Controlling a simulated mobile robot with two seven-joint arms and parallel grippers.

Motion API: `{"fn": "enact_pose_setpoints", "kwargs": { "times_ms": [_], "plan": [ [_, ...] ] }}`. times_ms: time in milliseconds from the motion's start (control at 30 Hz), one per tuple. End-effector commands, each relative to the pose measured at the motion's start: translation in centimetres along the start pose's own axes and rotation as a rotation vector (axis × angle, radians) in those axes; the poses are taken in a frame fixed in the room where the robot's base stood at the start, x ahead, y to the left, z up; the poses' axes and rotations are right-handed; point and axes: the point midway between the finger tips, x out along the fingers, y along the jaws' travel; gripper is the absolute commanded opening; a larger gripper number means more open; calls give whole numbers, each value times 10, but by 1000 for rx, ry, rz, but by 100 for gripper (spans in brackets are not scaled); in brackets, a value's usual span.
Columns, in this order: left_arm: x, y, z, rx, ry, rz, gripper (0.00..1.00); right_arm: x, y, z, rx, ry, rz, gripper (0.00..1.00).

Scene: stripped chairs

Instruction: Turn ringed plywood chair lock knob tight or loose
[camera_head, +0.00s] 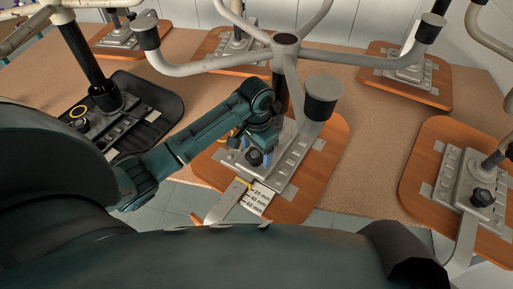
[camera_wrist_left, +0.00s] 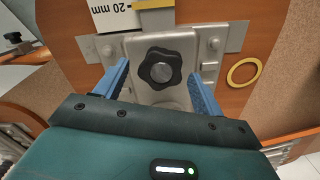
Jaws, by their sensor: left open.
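The ringed plywood chair seat (camera_head: 325,160) lies upside down on the table, with a grey metal mechanism bolted on. Its black lobed lock knob (camera_head: 255,158) faces my side and also shows in the left wrist view (camera_wrist_left: 160,68). A yellow ring (camera_wrist_left: 243,72) lies on the plywood beside the mechanism. My left gripper (camera_head: 257,151) is open, its blue fingers on either side of the knob. In the wrist view the gripper (camera_wrist_left: 158,76) shows gaps between both fingers and the knob. My right gripper is not in view.
A scale label (camera_head: 260,198) marked in mm sits by the flat lever (camera_head: 225,203). A chair leg frame (camera_head: 287,60) rises behind my left gripper.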

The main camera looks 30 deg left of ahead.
Motion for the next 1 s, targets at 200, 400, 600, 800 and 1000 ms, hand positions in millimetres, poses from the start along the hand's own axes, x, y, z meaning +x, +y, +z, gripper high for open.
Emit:
{"fn": "enact_pose_setpoints", "kwargs": {
  "times_ms": [200,400,600,800,1000],
  "plan": [
    [0,0,0,0,0,0,66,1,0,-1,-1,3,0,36],
    [0,0,0,0,0,0,49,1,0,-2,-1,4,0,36],
    [0,0,0,-1,1,0,33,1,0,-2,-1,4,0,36],
    [0,0,0,-2,1,0,24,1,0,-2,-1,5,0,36],
    [0,0,0,-36,1,1,24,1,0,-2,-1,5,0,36]
  ]
}}
